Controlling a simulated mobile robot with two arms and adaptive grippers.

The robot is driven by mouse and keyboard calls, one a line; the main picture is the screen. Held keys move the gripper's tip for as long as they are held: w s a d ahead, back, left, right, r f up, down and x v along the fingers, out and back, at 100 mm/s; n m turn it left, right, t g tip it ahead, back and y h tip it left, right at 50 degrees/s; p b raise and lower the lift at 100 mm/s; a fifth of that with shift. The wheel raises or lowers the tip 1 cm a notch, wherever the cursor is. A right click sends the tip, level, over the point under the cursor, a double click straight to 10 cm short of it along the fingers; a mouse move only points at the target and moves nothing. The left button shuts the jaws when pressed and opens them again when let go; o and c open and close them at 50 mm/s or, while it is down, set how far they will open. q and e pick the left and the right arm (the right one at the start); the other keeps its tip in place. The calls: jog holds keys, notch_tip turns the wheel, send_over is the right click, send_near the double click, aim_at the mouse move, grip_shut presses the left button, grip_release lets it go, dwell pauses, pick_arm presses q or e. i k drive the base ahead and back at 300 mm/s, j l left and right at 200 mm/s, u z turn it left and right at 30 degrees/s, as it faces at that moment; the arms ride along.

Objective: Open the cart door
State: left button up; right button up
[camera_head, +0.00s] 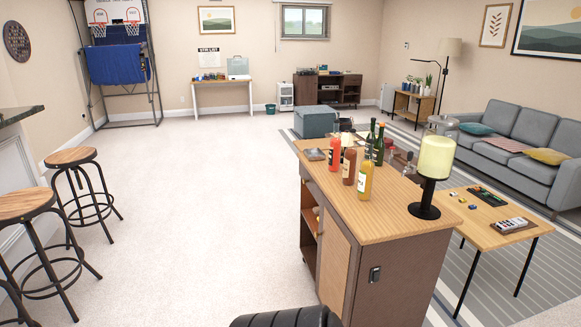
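The bar cart (398,262) stands right of centre, with a light wood top and dark brown sides. Its door looks to be the light wood panel (333,262) on the left-facing front, at the near end. The panel appears flush with the front, so it looks closed. I cannot make out a handle on it. Beyond the panel, the front has open shelves (309,222). A small dark metal fitting (375,274) sits on the near end side.
Several bottles, including an orange one (365,179), and a black-based candle lamp (434,165) stand on the cart top. A coffee table (487,235) is close on the right. Bar stools (75,157) stand at left. The pale floor (200,200) left of the cart is clear.

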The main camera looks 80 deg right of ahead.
aim_at(339, 255)
jog(key=i+l+z, duration=0.15)
jog(key=z, duration=0.25)
jog(key=i+l+z, duration=0.15)
jog(key=z, duration=0.25)
jog(key=i+l+z, duration=0.15)
jog(key=z, duration=0.25)
jog(key=i+z, duration=0.2)
jog(key=z, duration=0.25)
jog(key=i, duration=2.75)
jog(key=i+z, duration=0.2)
jog(key=z, duration=0.25)
jog(key=i+j+z, duration=0.1)
jog(key=z, duration=0.3)
jog(key=i+j+z, duration=0.25)
jog(key=z, duration=0.2)
jog(key=i+j+z, duration=0.2)
jog(key=z, duration=2.2)
